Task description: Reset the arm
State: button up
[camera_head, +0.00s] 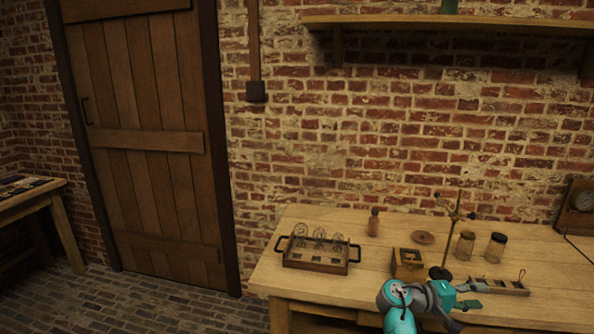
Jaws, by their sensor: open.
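My gripper (471,295) is in front of the right part of the wooden workbench (375,292), at its front edge. My arm, grey and teal, reaches in from the bottom of the picture and bends to the right. The gripper's fingers are open and small in the picture. I see nothing held between them. The narrow wooden rack (507,287) is close behind and to the right of the fingers; I cannot tell the gap.
A handled tray (318,266) with glass pieces stands at the bench's left. A small box (408,263), a brown bottle (373,222), a metal stand (453,230) and two jars (465,247) stand rightward. Bare bench lies between tray and box. A shelf (450,24) hangs above.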

jog(key=s+a+f+n+t+y, duration=0.2)
jog(key=s+a+f, duration=0.1)
jog(key=f, duration=0.5)
jog(key=s+a+f+n+t+y, duration=0.1)
jog(key=s+a+f+t, duration=0.15)
jog(key=f, duration=0.45)
jog(key=s+a+f+n+t+y, duration=0.2)
jog(key=s+a+f+t, duration=0.15)
jog(key=f, duration=0.45)
jog(key=s+a+f+t+y, duration=0.1)
jog(key=s+a+f+y, duration=0.3)
jog(key=s, duration=0.3)
jog(key=s+a+f+t+y, duration=0.1)
jog(key=s+a+f, duration=0.35)
jog(key=s, duration=0.35)
jog(key=s+a+r+t+y, duration=0.1)
jog(key=s+a+r+y, duration=0.3)
jog(key=s, duration=0.5)
jog(key=s+a+r+t+y, duration=0.1)
jog(key=s+a+r+t, duration=0.1)
jog(key=s+a, duration=0.55)
jog(key=s+a+r+m+t+y, duration=0.1)
jog(key=s+r+m, duration=0.1)
jog(key=s+r, duration=0.4)
jog(key=s+a+r+m+t+y, duration=0.1)
jog(key=s+r+m, duration=0.1)
jog(key=s+r, duration=0.4)
notch_tip(320, 180, up, 5)
jog(key=shift+r+m, duration=0.2)
jog(key=shift+m, duration=0.2)
